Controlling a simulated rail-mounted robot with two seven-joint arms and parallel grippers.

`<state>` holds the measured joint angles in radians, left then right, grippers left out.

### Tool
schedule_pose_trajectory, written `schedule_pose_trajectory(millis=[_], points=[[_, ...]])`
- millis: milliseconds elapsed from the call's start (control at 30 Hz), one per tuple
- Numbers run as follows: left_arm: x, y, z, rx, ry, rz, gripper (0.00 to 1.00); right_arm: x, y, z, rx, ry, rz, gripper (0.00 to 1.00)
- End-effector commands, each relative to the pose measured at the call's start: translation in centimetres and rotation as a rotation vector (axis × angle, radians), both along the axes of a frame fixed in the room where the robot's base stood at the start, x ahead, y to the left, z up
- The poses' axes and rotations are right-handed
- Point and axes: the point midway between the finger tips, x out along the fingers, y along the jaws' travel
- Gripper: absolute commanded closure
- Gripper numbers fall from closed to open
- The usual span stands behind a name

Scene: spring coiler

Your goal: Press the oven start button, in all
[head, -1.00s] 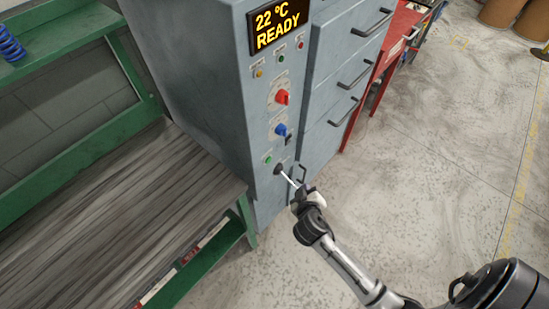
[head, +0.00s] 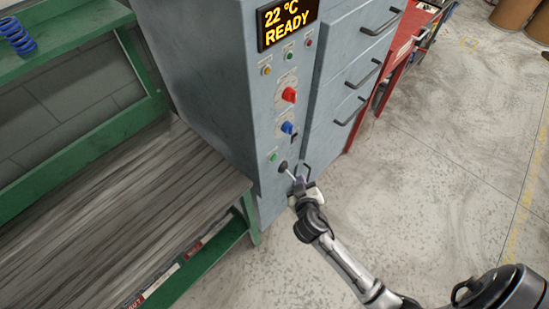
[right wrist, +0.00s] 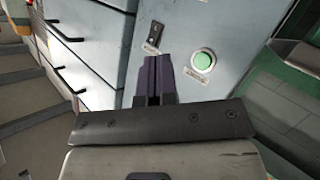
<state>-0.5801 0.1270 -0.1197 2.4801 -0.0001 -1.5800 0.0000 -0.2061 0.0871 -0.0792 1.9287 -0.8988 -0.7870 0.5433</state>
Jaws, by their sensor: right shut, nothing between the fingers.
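The grey oven panel (head: 258,125) has a lit display (head: 287,22) reading 22 °C READY. A lower green button (head: 273,156) sits near the panel's bottom; the right wrist view shows it large in a pale ring (right wrist: 203,61). Another green button (head: 290,56) is under the display. Button labels are too small to read. My right gripper (head: 296,180) is shut and empty, low by the panel, right of and below the lower green button. In the right wrist view its fingers (right wrist: 157,75) show left of that button, with no contact visible. My left gripper is out of view.
A red knob (head: 289,95), a blue knob (head: 288,128) and a dark round fitting (head: 282,168) are on the panel. Drawers with black handles (head: 362,74) stand to the right. A green-framed bench (head: 130,195) is on the left. The floor at right is open.

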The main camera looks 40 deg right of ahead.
Motion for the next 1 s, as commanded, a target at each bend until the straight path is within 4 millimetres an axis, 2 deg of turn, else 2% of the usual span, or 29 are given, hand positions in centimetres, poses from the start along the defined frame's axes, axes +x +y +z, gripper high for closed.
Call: schedule_pose_trajectory(millis=[500,700,1000], points=[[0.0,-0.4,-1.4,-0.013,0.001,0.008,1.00,5.9,1.2,-0.1,-0.001,0.001,0.000,1.00],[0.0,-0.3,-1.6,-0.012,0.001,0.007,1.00,7.2,1.5,-0.1,0.000,0.000,0.000,1.00],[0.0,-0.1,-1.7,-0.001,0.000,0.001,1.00,7.7,1.6,0.0,-0.001,0.001,0.000,1.00]])
